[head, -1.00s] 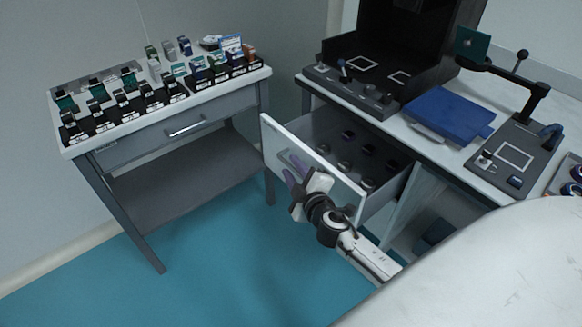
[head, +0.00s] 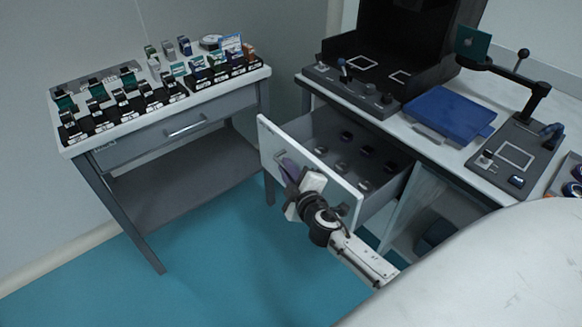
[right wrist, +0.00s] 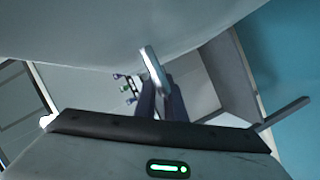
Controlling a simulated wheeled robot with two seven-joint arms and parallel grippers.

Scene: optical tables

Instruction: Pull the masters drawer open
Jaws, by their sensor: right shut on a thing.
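The masters drawer (head: 266,133) stands pulled out from under the right-hand table, with several dark round pieces (head: 346,137) inside. My right gripper (head: 288,172) is at the drawer's white front, shut on its handle. In the right wrist view the handle (right wrist: 153,68) is a pale bar between the purple fingers (right wrist: 160,100). In the head view the gripper hides most of the handle. My left gripper is not in view.
The right table carries a black open-fronted unit (head: 410,45), a blue case (head: 447,114) and a stand with an arm (head: 512,155). A grey table (head: 185,124) with a closed drawer stands at left. Teal floor (head: 245,275) is clear between them.

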